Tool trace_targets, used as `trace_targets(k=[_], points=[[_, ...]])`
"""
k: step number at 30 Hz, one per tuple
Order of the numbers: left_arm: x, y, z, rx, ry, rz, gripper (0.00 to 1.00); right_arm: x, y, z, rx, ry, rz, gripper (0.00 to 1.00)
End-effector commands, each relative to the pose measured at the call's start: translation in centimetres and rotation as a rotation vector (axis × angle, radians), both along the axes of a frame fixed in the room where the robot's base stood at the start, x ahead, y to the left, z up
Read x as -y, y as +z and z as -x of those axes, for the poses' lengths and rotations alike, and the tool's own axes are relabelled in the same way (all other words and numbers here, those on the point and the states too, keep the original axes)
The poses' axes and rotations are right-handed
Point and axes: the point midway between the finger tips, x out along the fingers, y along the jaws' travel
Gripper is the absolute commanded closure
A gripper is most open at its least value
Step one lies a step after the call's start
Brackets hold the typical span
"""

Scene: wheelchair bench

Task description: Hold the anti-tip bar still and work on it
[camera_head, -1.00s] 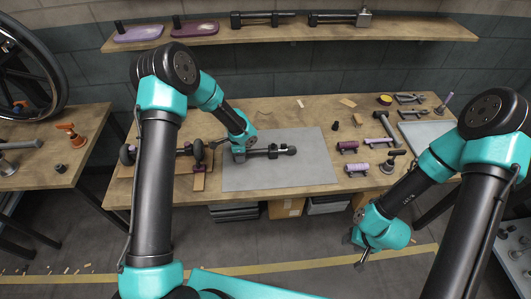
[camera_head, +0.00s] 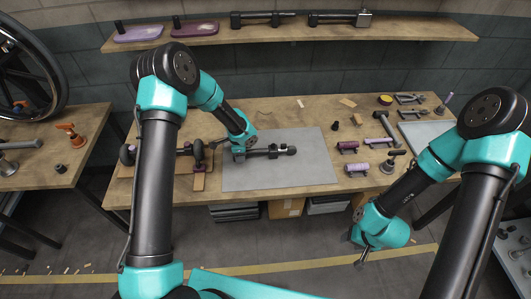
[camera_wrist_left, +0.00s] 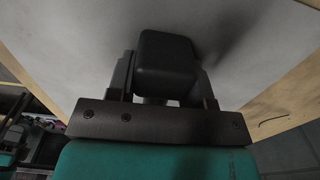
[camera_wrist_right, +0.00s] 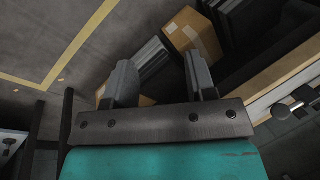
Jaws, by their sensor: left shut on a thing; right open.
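The anti-tip bar (camera_head: 272,153) is a dark bar with a rounded end at its right, lying on the grey mat (camera_head: 300,175) on the bench. My left gripper (camera_head: 240,155) is at the bar's left end. In the left wrist view a black block-like end of the bar (camera_wrist_left: 167,62) sits between the jaws, which are shut on it. Much of the bar is hidden in that view. My right gripper (camera_head: 363,254) hangs in front of the bench, low and apart from the bar. In the right wrist view its jaws (camera_wrist_right: 160,85) are apart and empty.
Purple-ended cylinders (camera_head: 355,169), a clamp-like tool (camera_head: 388,166) and other tools lie right of the mat. A grey tray (camera_head: 425,135) is at the bench's right. Dark wheeled parts (camera_head: 198,150) lie left. Boxes (camera_head: 287,207) stand underneath. A shelf (camera_head: 300,30) runs behind.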

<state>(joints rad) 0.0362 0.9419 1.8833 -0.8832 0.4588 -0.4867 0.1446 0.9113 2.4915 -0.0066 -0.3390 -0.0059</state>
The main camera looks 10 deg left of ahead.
Motion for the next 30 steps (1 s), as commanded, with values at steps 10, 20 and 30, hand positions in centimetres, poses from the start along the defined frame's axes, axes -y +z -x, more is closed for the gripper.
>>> trace_targets(k=[10, 20, 30], points=[[0.0, 0.0, 0.0, 0.001, 0.0, 0.0, 0.88, -3.3, 1.6, -8.4, 0.109, 0.204, 0.001, 0.49], [0.0, 0.0, 0.0, 0.001, 0.0, 0.0, 0.88, -9.1, 5.9, -18.9, 0.244, 0.538, 0.045, 0.49], [0.0, 0.0, 0.0, 0.001, 0.0, 0.0, 0.88, -17.9, 10.7, -27.1, 0.331, 1.128, 0.157, 0.49]])
